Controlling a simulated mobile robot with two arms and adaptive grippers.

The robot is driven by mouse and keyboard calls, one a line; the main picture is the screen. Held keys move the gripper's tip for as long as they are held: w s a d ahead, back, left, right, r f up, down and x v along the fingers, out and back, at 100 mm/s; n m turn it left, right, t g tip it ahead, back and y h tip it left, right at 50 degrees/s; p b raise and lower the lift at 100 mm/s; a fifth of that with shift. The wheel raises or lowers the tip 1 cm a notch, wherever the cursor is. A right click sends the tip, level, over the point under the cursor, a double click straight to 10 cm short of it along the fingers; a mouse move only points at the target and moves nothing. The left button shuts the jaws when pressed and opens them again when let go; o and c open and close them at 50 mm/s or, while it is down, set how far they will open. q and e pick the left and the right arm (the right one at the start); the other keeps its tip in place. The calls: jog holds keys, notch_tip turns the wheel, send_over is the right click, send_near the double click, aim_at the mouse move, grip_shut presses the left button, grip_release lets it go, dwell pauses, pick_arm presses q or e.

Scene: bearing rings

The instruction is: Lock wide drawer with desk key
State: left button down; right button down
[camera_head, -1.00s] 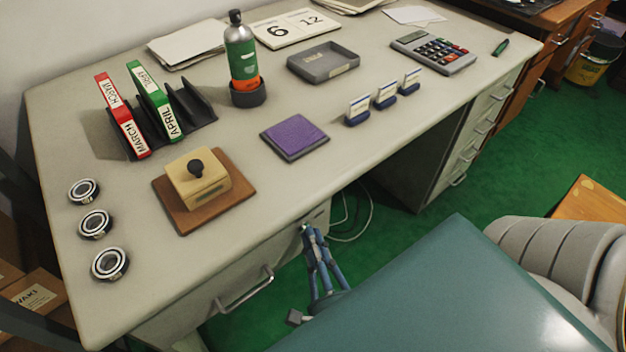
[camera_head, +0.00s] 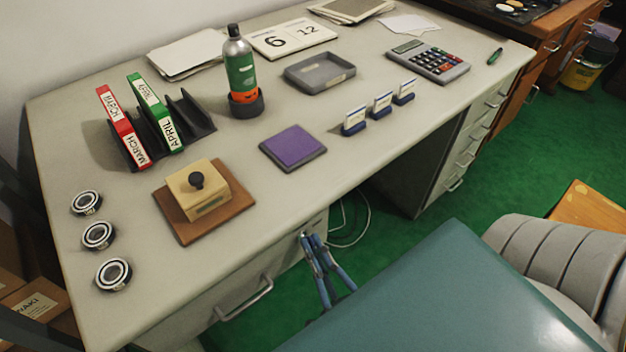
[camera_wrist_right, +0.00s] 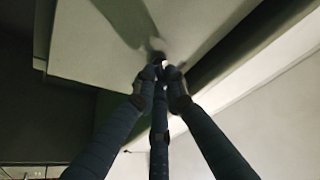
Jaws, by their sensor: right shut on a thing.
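The wide drawer (camera_head: 240,312) is in the front of the grey desk, with a metal bar handle (camera_head: 246,300); it looks closed. My right gripper (camera_head: 307,244) is at the drawer front, below the desk edge and right of the handle. Its blue fingers come together at the tips. In the right wrist view the fingertips (camera_wrist_right: 162,78) close around a small part against the pale panel, which I take to be the desk key (camera_wrist_right: 158,54). The key is mostly hidden by the fingers, and the lock cannot be made out. My left gripper is not in view.
On the desk top (camera_head: 230,150) stand three bearing rings (camera_head: 98,235), a wooden box (camera_head: 198,190) on a brown board, a purple pad (camera_head: 293,147), a bottle (camera_head: 240,65) and binders (camera_head: 125,128). Cables (camera_head: 350,225) hang right of my gripper over green floor.

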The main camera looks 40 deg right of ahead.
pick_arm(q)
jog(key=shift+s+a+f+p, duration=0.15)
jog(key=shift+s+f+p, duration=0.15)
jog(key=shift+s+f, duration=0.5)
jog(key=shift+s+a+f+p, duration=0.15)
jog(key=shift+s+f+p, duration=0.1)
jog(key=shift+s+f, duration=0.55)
pick_arm(e)
jog(key=shift+d+n+t+y, duration=0.1)
jog(key=shift+n+y, duration=0.6)
jog(key=shift+n, duration=0.65)
jog(key=shift+a+n+t+y, duration=0.1)
jog(key=shift+n+y, duration=0.6)
jog(key=shift+n, duration=0.6)
jog(key=shift+d+n+t+y, duration=0.1)
jog(key=shift+n+y, duration=0.6)
jog(key=shift+n, duration=0.65)
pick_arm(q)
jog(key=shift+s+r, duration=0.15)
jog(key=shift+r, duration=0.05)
pick_arm(e)
jog(key=c, duration=1.8)
grip_release()
jog(key=v, duration=1.2)
